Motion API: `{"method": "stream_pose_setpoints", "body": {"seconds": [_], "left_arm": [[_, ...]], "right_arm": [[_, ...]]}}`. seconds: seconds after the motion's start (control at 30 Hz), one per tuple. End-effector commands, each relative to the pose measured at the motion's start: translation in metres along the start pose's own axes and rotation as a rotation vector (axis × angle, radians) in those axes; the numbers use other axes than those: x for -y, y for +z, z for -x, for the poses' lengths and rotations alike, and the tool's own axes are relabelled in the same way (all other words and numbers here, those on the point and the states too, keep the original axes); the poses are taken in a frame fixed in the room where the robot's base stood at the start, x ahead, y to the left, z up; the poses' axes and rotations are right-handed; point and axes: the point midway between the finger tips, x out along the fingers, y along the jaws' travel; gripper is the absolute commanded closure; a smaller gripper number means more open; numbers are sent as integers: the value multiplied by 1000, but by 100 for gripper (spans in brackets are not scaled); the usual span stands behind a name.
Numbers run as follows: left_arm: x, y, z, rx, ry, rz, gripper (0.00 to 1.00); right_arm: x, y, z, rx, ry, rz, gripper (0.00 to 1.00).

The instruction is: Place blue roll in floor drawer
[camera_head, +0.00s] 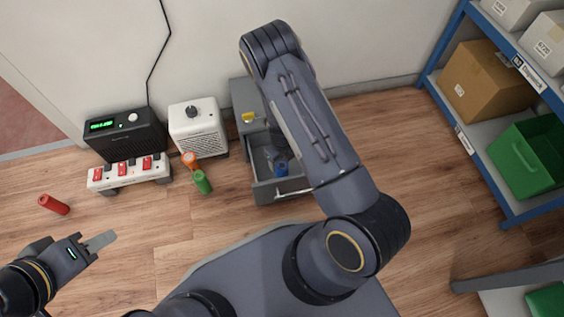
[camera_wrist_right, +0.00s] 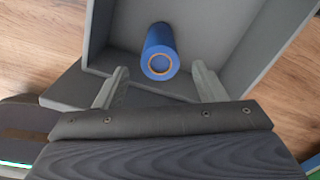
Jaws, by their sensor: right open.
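The blue roll (camera_wrist_right: 160,52) lies inside the open floor drawer (camera_wrist_right: 233,55), near its front wall in the right wrist view. In the head view the blue roll (camera_head: 281,168) shows in the grey drawer (camera_head: 281,190), pulled out from a small grey cabinet. My right gripper (camera_wrist_right: 158,85) is open, with its fingers apart at the drawer's edge and the roll between and just beyond the tips, not gripped. My right arm hides that gripper in the head view. My left gripper (camera_head: 100,243) is at the lower left, away from the drawer; its finger opening is unclear.
A red roll (camera_head: 54,205), a green roll (camera_head: 202,182) and an orange roll (camera_head: 189,160) are on the floor at left. A power strip (camera_head: 130,173), black box (camera_head: 125,133) and white box (camera_head: 197,127) stand by the wall. A blue-framed shelf (camera_head: 485,180) stands right.

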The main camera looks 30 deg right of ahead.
Motion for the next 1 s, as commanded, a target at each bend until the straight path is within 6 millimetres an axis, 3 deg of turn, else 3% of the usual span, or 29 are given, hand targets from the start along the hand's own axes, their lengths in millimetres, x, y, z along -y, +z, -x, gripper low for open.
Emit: {"method": "stream_pose_setpoints", "body": {"seconds": [0.03, 0.37, 0.47, 0.57, 0.73, 0.87, 1.0], "left_arm": [[-4, -5, 9, 0, 0, 0, 64], [-9, -10, 20, 0, 0, 0, 64], [-9, -10, 20, 0, 0, 0, 64], [-9, -10, 20, 0, 0, 0, 64], [-9, -10, 20, 0, 0, 0, 64], [-9, -10, 20, 0, 0, 0, 64], [-9, -10, 20, 0, 0, 0, 64]], "right_arm": [[0, 1, 17, 2, -2, 1, 36], [-1, 2, 53, 10, 11, 20, 36], [-6, 9, 80, 49, 57, 107, 36], [-16, 16, 128, 130, 128, 291, 36], [-34, 9, 231, 342, 189, 749, 36], [-46, -14, 303, 507, 136, 1133, 36], [-57, -55, 365, 643, -20, 1564, 36]]}}
